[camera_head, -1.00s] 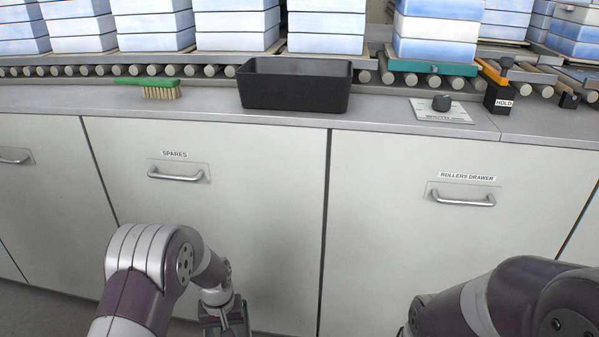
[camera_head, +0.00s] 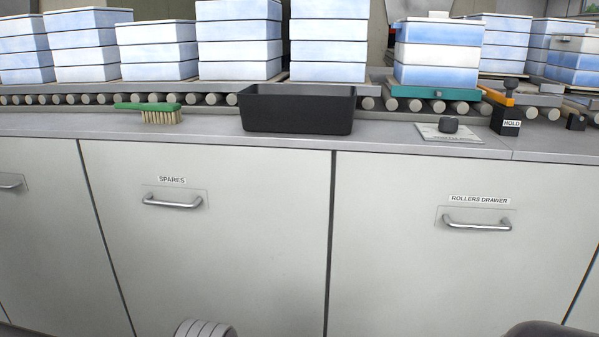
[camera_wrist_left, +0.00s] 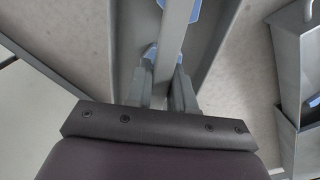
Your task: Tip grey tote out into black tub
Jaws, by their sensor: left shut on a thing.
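The black tub (camera_head: 297,110) stands upright on the grey worktop in the head view, in front of the roller conveyor. Its inside floor is hidden. In the left wrist view, my left gripper (camera_wrist_left: 160,76) is shut on a grey wall of what looks like the grey tote (camera_wrist_left: 173,35). Small blue pieces (camera_wrist_left: 150,52) show beside this wall, partly hidden by the fingers. The tote is seen only in part, and its tilt cannot be told. Neither gripper shows in the head view.
A green brush (camera_head: 160,113) lies left of the tub. A plate with a black knob (camera_head: 448,125) and a HOLD block (camera_head: 506,122) are to its right. Stacked blue-white blocks (camera_head: 328,40) line the conveyor. Another grey container (camera_wrist_left: 288,60) is at right in the wrist view.

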